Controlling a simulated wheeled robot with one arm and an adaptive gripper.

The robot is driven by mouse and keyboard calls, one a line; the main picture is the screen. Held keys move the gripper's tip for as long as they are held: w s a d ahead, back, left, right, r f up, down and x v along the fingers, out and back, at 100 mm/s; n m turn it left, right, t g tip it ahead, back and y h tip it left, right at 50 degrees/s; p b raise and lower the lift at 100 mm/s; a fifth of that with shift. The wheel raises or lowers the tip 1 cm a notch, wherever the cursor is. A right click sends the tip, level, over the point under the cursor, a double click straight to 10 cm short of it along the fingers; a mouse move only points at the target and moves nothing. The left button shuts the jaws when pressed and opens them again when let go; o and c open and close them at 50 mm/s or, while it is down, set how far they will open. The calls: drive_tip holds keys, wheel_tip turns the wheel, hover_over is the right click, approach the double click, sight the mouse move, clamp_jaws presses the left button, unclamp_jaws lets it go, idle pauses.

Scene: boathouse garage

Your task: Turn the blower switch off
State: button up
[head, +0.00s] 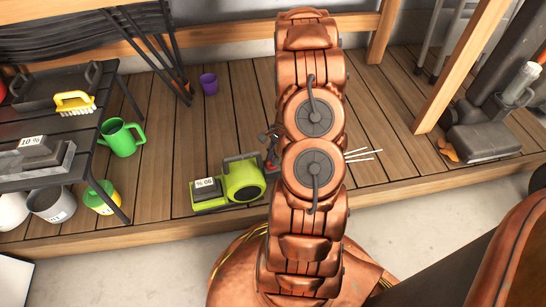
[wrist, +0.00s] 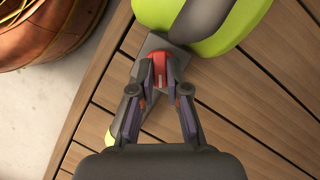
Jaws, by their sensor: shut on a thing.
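The lime-green and grey blower (head: 241,182) lies on the wooden deck in the head view, left of my arm. In the wrist view its green body (wrist: 205,22) fills the top, with a grey part below it. The small red switch (wrist: 161,72) sits on that grey part. My gripper (wrist: 168,75) is down at the blower, its fingertips close around the red switch and shut on it. In the head view my gripper (head: 270,146) shows partly beside the blower; my arm hides the rest. The fingers cover part of the switch, and its setting cannot be told.
A black rack (head: 92,150) at the left holds a yellow brush (head: 75,102) and grey blocks. A green watering can (head: 121,138), pots and a purple cup (head: 208,84) stand near it. White sticks (head: 363,155) lie right of my arm. A wooden post (head: 455,75) stands at right.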

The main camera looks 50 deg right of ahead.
clamp_jaws()
drive_tip(key=shift+r+n+p, duration=0.1)
drive_tip(key=shift+n+p, duration=0.3)
drive_tip(key=shift+p, duration=0.15)
drive_tip(key=shift+a+n+g+p, duration=0.1)
drive_tip(key=shift+n+g+p, duration=0.35)
drive_tip(key=shift+p, duration=0.35)
drive_tip(key=n+p, duration=0.1)
drive_tip(key=n+g+p, duration=0.1)
drive_tip(key=n+p, duration=0.1)
drive_tip(key=shift+w+r+n, duration=0.1)
drive_tip(key=shift+w+n, duration=0.1)
drive_tip(key=shift+n, duration=0.05)
drive_tip(key=n+g+p, duration=0.1)
drive_tip(key=n+p, duration=0.1)
drive_tip(key=n+h+p, duration=0.1)
drive_tip(key=n+p, duration=0.1)
drive_tip(key=n, duration=0.1)
drive_tip(key=shift+w+a+g, duration=0.1)
drive_tip(key=shift+w+g, duration=0.05)
drive_tip(key=shift+g, duration=0.2)
drive_tip(key=shift+n+h+p, duration=0.4)
drive_tip(key=shift+n, duration=0.4)
drive_tip(key=shift+f+g, duration=0.25)
drive_tip(key=shift+g, duration=0.05)
